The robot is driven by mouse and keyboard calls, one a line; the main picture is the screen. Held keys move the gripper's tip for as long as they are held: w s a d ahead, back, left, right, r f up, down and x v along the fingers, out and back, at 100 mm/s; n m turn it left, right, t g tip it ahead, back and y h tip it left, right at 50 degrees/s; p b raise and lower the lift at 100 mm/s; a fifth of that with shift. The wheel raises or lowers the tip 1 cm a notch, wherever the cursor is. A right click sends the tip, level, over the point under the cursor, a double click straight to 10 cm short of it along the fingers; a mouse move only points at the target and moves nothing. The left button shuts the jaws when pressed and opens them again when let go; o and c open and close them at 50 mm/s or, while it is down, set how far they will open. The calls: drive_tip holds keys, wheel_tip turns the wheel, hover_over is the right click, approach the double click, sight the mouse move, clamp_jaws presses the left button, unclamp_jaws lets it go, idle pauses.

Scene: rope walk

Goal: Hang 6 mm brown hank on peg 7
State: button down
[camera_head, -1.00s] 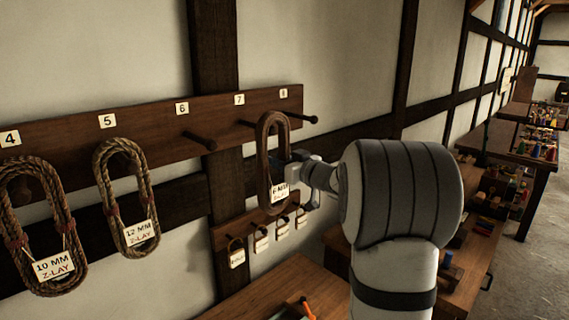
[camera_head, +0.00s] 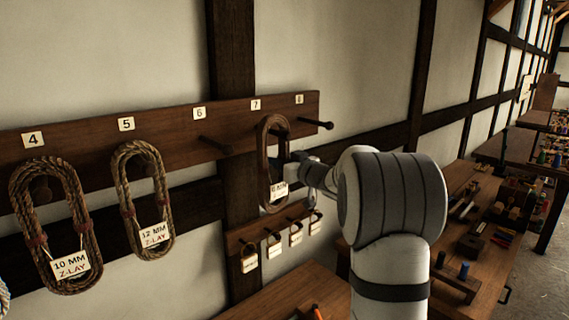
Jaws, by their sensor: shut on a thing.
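The brown hank (camera_head: 263,165), a dark upright loop with a white tag (camera_head: 279,190) reading 6 mm, hangs in front of the peg board (camera_head: 165,142) just below label 7 (camera_head: 255,104). My gripper (camera_head: 292,171) is shut on the hank's right side; its fingertips are partly hidden by the hank and tag. Peg 7 is not clearly visible behind the hank's upper part, and I cannot tell whether it passes through the loop. Peg 6 (camera_head: 215,144) is bare at the left, and peg 8 (camera_head: 316,124) is bare at the right.
A 10 mm hank (camera_head: 20,215) hangs under label 4 and a 12 mm hank (camera_head: 124,200) under label 5. A lower rack (camera_head: 238,240) with several small tags is beneath the held hank. Benches with tools (camera_head: 470,185) stand at the right.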

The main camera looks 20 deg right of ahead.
drive_tip(key=shift+w+a+f, duration=0.25)
drive_tip(key=shift+w, duration=0.35)
drive_tip(key=shift+w+a+f, duration=0.2)
drive_tip(key=shift+w+a, duration=0.05)
drive_tip(key=shift+w, duration=0.3)
drive_tip(key=shift+w+a+f, duration=0.25)
drive_tip(key=shift+w, duration=0.35)
drive_tip(key=c, duration=1.1)
unclamp_jaws()
drive_tip(key=shift+s+f, duration=0.1)
